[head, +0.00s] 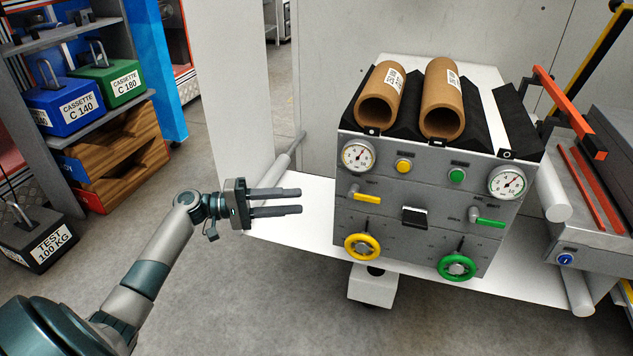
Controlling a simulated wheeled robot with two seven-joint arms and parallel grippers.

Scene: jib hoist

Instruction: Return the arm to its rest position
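My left arm (148,262) comes in from the lower left and reaches toward the middle of the head view. My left gripper (300,201) points right, with its two dark fingers apart and nothing between them. It is in front of the white platform, left of the grey control panel (410,262), and looks apart from the panel. My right arm and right gripper are not in view.
The panel carries gauges, yellow (362,247) and green (457,267) handwheels and small levers. Two cardboard tubes (443,85) lie on the black cradle above. A shelf with blue (62,108) and green (112,84) cassettes stands left, beside a black test weight (40,240). Floor between is clear.

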